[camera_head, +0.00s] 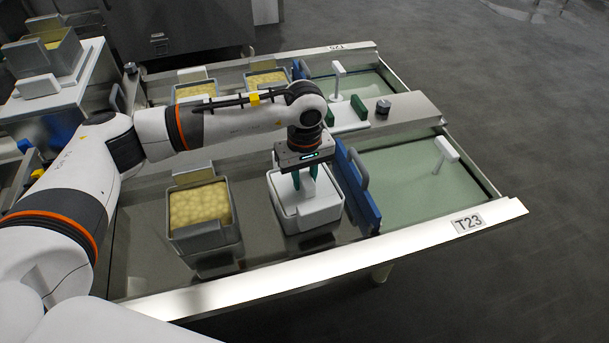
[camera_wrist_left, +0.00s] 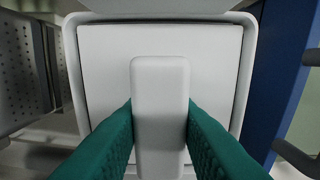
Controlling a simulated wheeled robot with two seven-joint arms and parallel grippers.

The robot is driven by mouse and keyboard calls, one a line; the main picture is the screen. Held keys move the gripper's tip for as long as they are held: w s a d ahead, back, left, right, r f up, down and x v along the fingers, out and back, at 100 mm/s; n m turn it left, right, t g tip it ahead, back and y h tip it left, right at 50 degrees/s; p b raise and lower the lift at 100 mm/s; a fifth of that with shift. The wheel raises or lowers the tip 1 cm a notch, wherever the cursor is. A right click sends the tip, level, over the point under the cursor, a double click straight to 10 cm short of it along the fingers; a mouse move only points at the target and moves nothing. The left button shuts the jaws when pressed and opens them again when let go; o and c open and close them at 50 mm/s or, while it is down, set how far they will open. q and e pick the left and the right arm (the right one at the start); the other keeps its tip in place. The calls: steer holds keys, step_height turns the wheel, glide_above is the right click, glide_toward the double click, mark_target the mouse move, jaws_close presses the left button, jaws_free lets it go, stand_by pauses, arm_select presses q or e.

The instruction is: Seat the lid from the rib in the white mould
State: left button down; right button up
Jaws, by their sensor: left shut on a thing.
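The white mould (camera_head: 318,221) stands in the near vat, just left of the blue divider. The white lid (camera_wrist_left: 110,75) lies within the mould's rim (camera_wrist_left: 73,65) in the left wrist view, with a thin dark gap along its edges. My left gripper (camera_head: 304,184) points down over the mould. Its green fingers (camera_wrist_left: 160,112) are shut on the lid's upright handle (camera_wrist_left: 160,85). The arm and fingers partly cover the lid in the head view, and I cannot tell how deep it sits. My right gripper is not in view.
A grey mould full of curd (camera_head: 200,205) stands left of the white one. The blue divider (camera_head: 358,184) is close on the right. The steel rib (camera_head: 405,106) between the vats carries green blocks (camera_head: 358,107). Green liquid (camera_head: 410,175) lies beyond the divider.

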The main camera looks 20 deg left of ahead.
arm_select(q)
steer(key=c, duration=1.1)
jaws_free()
steer(key=shift+o, duration=0.2)
